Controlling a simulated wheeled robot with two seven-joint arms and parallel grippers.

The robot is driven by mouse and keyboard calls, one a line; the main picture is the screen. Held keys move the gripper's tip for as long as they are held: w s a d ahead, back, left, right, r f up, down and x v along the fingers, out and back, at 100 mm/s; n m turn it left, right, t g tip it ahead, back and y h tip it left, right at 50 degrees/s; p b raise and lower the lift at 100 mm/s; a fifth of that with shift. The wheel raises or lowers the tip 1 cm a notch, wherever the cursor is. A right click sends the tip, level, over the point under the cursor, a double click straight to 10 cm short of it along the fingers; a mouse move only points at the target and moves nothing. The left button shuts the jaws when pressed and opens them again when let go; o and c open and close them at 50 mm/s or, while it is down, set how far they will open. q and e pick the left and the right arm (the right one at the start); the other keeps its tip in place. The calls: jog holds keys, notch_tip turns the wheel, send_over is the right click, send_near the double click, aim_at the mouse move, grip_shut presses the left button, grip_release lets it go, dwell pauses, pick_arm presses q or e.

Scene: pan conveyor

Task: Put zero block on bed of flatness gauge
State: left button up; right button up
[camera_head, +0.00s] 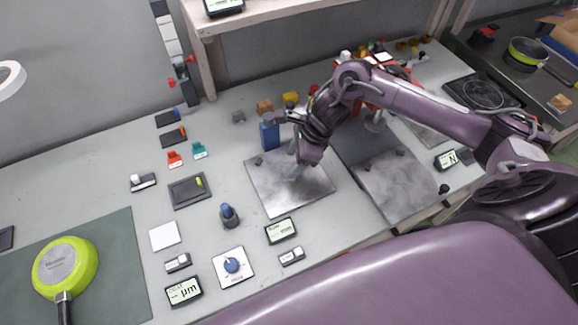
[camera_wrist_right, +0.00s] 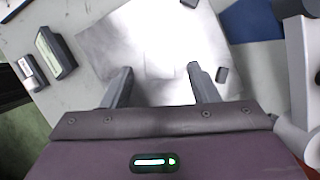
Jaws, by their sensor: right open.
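My right gripper (camera_head: 295,170) is over the left grey metal plate (camera_head: 265,190), which looks like the gauge bed. In the right wrist view its two fingers (camera_wrist_right: 160,82) stand apart, with only bright bare plate (camera_wrist_right: 150,45) between them. A small dark block (camera_wrist_right: 221,75) sits on the plate beside the right finger. A small dark piece (camera_head: 258,161) shows near the plate's far left corner. A blue block (camera_head: 269,135) stands at the plate's far edge. I cannot tell which piece is the zero block. My left gripper is out of view.
A display (camera_head: 281,230) and a small switch box (camera_head: 292,257) lie in front of the plate. A dark blue knob (camera_head: 229,215) stands left of it. A second metal plate (camera_head: 395,190) lies right. A green pan (camera_head: 65,265) lies on a mat at far left.

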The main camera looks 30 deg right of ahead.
jog(key=b+v, duration=0.1)
jog(key=v, duration=0.7)
